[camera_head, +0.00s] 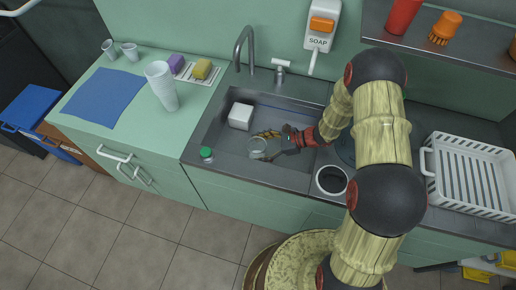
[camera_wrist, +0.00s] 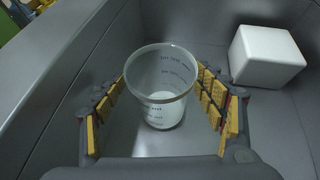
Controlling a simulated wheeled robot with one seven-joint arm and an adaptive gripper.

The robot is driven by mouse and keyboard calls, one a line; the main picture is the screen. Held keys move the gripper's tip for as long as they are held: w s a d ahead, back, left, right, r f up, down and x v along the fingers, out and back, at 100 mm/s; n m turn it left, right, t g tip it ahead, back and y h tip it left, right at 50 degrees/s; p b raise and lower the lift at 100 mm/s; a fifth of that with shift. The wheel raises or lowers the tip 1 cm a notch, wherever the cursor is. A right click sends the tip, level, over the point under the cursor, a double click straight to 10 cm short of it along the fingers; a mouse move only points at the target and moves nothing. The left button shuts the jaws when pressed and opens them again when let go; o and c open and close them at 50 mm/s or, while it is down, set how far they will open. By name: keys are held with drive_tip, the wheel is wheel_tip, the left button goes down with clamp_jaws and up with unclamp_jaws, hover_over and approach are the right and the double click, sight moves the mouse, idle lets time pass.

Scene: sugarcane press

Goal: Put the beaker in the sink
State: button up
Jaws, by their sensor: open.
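The beaker (camera_wrist: 163,98) is a clear, open cup with dark printed markings. In the wrist view it stands upright inside the grey sink (camera_wrist: 222,158), seemingly on its floor. My gripper (camera_wrist: 165,85) is open, with yellow-padded fingers on either side of the beaker. A gap shows on the right; on the left the finger is very close to the rim, and I cannot tell if it touches. In the head view the beaker (camera_head: 257,145) is small at the sink's front, near my gripper (camera_head: 267,141), which reaches in from the right.
A white block (camera_wrist: 266,57) lies in the sink (camera_head: 216,133), behind the beaker. A green-capped jar (camera_head: 207,154) stands on the front-left rim. The faucet (camera_head: 243,48) is behind. Stacked cups (camera_head: 161,86) stand on the left counter. A white rack (camera_head: 470,180) is at right.

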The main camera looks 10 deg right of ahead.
drive_tip(key=p+v, duration=0.3)
drive_tip(key=v, duration=0.9)
drive_tip(key=s+a+r+n+g+h, duration=0.1)
drive_tip(key=s+r+n+h, duration=0.3)
drive_tip(key=r, duration=0.6)
drive_tip(key=s+a+r+n+g+h, duration=0.1)
drive_tip(key=s+r+n, duration=0.2)
drive_tip(key=r+n, duration=0.5)
drive_tip(key=s+d+r+n+t+h, duration=0.2)
drive_tip(key=s+r+n+h, duration=0.1)
drive_tip(key=s+r, duration=0.4)
drive_tip(key=s+d+r+n+t+h, duration=0.3)
drive_tip(key=s+r, duration=0.4)
drive_tip(key=r, duration=0.3)
drive_tip(key=shift+s+r+n+h, duration=0.3)
drive_tip(key=shift+n+h, duration=0.2)
drive_tip(key=shift+n, duration=0.6)
drive_tip(key=shift+c, duration=0.8)
